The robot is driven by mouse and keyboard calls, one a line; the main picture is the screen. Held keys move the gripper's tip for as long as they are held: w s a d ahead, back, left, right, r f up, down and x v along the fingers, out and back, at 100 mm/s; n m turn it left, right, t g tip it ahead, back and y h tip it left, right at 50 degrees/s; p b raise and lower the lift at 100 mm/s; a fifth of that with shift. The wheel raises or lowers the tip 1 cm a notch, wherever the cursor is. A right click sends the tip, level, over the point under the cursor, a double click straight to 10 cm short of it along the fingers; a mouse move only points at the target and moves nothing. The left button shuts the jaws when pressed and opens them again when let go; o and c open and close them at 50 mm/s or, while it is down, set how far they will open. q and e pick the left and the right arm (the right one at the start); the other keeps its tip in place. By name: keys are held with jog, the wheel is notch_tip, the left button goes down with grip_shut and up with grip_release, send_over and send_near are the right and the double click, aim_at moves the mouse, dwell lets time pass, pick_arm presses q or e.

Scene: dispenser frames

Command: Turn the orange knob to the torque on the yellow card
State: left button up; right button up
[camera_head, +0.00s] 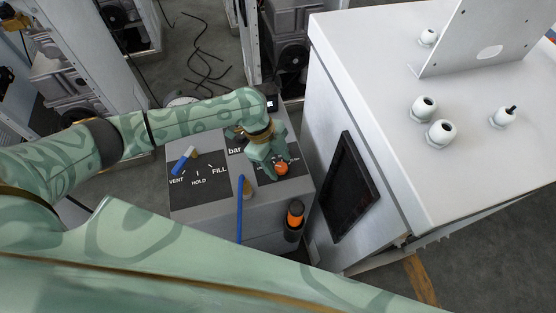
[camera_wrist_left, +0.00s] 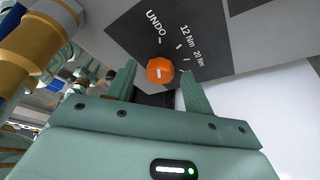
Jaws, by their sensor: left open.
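The orange knob (camera_head: 281,168) sits on a dark panel on top of the grey cabinet. In the left wrist view the knob (camera_wrist_left: 160,70) has a short white mark, with the labels UNDO, 12 Nm and 20 Nm around it. I cannot tell for certain which label the mark points to. My left gripper (camera_head: 270,165) is over this panel, close to the knob. In the left wrist view its open fingers (camera_wrist_left: 158,74) lie on either side of the knob; I cannot tell whether they touch it. I see no yellow card. My right gripper is out of view.
A blue upright bar (camera_head: 240,210) and an orange-and-black tool (camera_head: 295,214) are at the cabinet's front. A white cabinet with a dark screen (camera_head: 347,185) stands close on the right.

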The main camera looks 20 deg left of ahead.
pick_arm(q)
jog(key=c, duration=1)
jog(key=shift+m, duration=0.3)
jog(key=m, duration=0.1)
jog(key=m+g, duration=0.1)
jog(key=m, duration=0.1)
jog(key=shift+w+d+g, duration=0.15)
jog(key=shift+w+g, duration=0.05)
jog(key=shift+g, duration=0.1)
jog(key=shift+w+m+g+y, duration=0.1)
jog(key=shift+m+g+y, duration=0.5)
jog(key=shift+m, duration=1.4)
jog(key=o, duration=1)
